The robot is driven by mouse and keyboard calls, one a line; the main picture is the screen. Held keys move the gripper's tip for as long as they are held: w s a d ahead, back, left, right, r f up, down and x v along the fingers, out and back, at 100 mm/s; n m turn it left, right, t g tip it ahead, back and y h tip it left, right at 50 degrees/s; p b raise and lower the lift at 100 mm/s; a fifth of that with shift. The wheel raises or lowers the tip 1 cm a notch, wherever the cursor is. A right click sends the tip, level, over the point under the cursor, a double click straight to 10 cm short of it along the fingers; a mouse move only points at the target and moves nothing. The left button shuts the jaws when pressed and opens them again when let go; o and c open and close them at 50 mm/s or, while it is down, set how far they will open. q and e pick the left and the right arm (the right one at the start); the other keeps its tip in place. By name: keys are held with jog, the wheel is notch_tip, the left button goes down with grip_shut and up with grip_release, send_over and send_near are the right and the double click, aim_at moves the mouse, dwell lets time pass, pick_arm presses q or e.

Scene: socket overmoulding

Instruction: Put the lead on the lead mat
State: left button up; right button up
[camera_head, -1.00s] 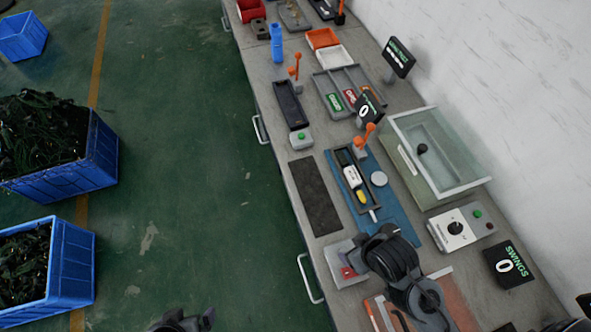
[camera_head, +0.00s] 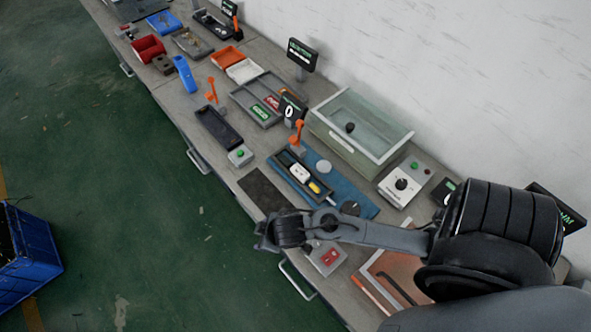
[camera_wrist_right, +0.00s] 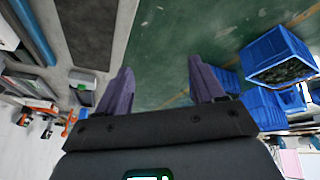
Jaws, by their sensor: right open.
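The dark rectangular mat (camera_head: 258,187), probably the lead mat, lies bare on the bench's near side; it also shows at the top of the right wrist view (camera_wrist_right: 85,30). My right gripper (camera_head: 262,238) is just off the bench's front edge, below the mat in the head view. In the right wrist view its fingers (camera_wrist_right: 160,85) are apart with nothing between them. No single lead can be made out. A blue crate (camera_wrist_right: 280,58) in that view holds dark, tangled contents. My left gripper is out of view.
A blue crate (camera_head: 38,252) stands on the green floor at the left of the head view. Beside the mat are a blue mat (camera_head: 360,205) with a fixture, and a box with a red button (camera_head: 327,257). A clear-walled tank (camera_head: 360,130) stands farther back.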

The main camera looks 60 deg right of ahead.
jog(key=w+d+f+p, duration=0.1)
jog(key=w+d+p, duration=0.1)
jog(key=w, duration=0.3)
notch_tip(320, 180, up, 4)
jog(key=m+g+p, duration=0.4)
jog(key=m+g, duration=0.1)
jog(key=m, duration=0.1)
send_over(297, 168)
jog(key=a, duration=0.1)
jog(key=shift+m, duration=0.3)
jog(key=f, duration=0.1)
jog(key=f+b, duration=0.1)
jog(key=f, duration=0.2)
jog(key=shift+s+d+f+b, duration=0.1)
jog(key=shift+s+d+b, duration=0.1)
jog(key=shift+s+b, duration=0.1)
jog(key=shift+w+d+f+b, duration=0.15)
jog(key=shift+f+b, duration=0.15)
jog(key=shift+f, duration=1.3)
jog(key=shift+w+d+f+b, duration=0.1)
jog(key=shift+f+b, duration=0.2)
jog(key=shift+f, duration=1.25)
